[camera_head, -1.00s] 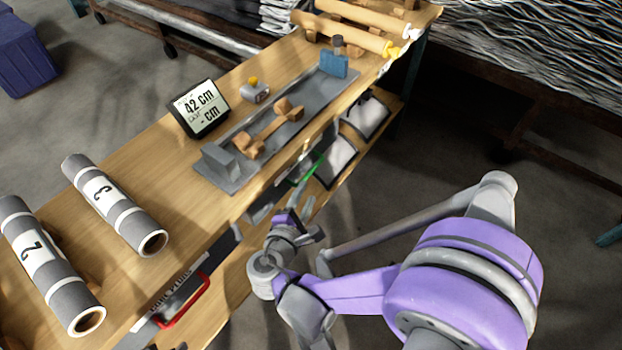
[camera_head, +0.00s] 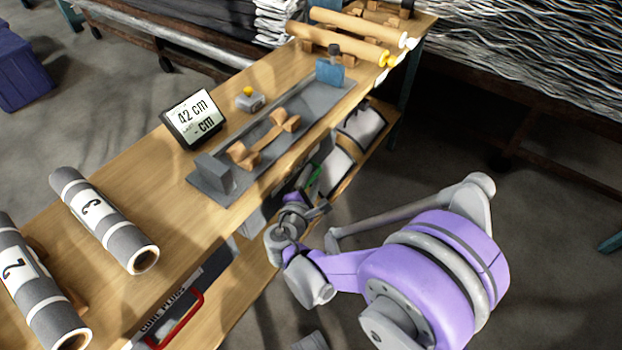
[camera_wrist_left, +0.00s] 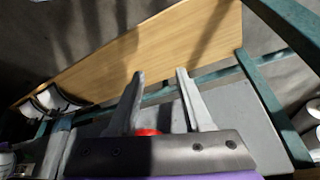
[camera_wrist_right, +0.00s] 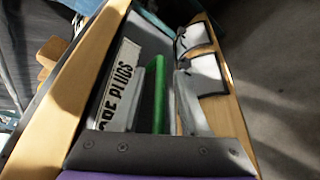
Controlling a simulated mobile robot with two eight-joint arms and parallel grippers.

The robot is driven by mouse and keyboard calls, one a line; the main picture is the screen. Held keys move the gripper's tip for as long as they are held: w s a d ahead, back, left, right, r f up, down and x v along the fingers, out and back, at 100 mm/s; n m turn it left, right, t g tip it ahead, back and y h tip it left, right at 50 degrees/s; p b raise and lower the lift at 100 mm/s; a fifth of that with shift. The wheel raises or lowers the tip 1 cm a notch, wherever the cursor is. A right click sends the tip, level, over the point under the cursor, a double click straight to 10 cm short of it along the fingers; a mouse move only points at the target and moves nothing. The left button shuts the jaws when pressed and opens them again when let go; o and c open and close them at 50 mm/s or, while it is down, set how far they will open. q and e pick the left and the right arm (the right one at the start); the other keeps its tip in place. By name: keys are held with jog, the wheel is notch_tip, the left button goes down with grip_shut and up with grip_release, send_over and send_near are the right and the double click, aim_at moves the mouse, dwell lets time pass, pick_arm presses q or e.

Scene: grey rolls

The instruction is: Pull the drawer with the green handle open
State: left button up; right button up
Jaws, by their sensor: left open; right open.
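The green handle (camera_head: 315,174) shows at the bench's front, partly hidden behind my right gripper (camera_head: 312,204). In the right wrist view the green handle (camera_wrist_right: 160,92) stands between the two fingers of my right gripper (camera_wrist_right: 165,75), which is open. I cannot tell whether the fingers touch it. The drawer front (camera_wrist_right: 92,80) behind it bears a white label (camera_wrist_right: 120,80) reading about "CORE PLUGS", partly covered by a finger. The drawer looks shut. My left gripper (camera_wrist_left: 161,75) is open, with a red piece (camera_wrist_left: 148,131) showing near its finger bases.
A second drawer with a red handle (camera_head: 180,320) sits lower left. The wooden bench (camera_head: 130,165) carries grey rolls (camera_head: 105,220), a display (camera_head: 194,118) and a grey measuring tray (camera_head: 222,185). White-ended rolls (camera_head: 335,170) lie on the lower shelf. The floor at right is open.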

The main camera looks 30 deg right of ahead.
grip_shut()
dwell(1.4)
